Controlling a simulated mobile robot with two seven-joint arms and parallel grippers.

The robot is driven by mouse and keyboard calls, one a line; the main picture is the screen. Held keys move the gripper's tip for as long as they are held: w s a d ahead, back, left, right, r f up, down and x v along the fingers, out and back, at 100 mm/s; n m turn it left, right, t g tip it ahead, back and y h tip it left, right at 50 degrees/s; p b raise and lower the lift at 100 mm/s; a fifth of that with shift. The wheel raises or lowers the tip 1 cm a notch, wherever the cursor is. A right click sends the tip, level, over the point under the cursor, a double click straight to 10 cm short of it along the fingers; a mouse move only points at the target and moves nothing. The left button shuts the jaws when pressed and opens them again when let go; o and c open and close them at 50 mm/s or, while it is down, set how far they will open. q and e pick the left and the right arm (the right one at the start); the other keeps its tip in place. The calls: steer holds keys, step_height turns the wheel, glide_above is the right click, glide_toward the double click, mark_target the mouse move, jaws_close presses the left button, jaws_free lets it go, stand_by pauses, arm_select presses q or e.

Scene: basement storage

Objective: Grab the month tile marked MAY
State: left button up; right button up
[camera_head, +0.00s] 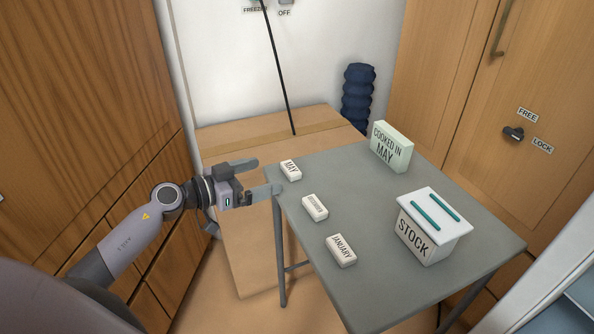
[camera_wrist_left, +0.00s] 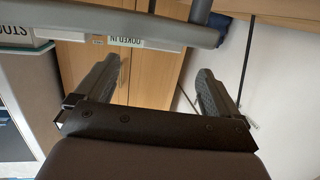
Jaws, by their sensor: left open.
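The small white tile marked MAY (camera_head: 291,170) lies on the grey table (camera_head: 352,181) near its far left corner. Two similar tiles lie nearer: one with lettering too small to read surely (camera_head: 315,208), and one marked JANUARY (camera_head: 341,251). My left gripper (camera_head: 266,176) is open and empty, just left of the MAY tile, its fingers pointing toward it and apart from it. The left wrist view shows its two spread fingers (camera_wrist_left: 158,88) with nothing between them in grip; I cannot make out the MAY tile there. My right gripper is not in view.
A pale green block reading COOKED IN MAY (camera_head: 391,148) stands at the table's back. A white STOCK box (camera_head: 428,228) with two green strips stands at the right. A large cardboard box (camera_head: 238,247) stands behind and left of the table. Wooden cabinets flank both sides.

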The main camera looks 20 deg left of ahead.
mark_target(285, 170)
arm_select(q)
steer(key=shift+b+x, duration=0.4)
steer(key=shift+x, duration=0.65)
steer(key=b+x, duration=0.1)
steer(key=x, duration=0.2)
steer(key=shift+f+b, duration=0.2)
steer(key=shift+b, duration=0.15)
steer(key=shift+w+d, duration=0.35)
steer(key=shift+w, duration=0.25)
steer(key=c, duration=1.1)
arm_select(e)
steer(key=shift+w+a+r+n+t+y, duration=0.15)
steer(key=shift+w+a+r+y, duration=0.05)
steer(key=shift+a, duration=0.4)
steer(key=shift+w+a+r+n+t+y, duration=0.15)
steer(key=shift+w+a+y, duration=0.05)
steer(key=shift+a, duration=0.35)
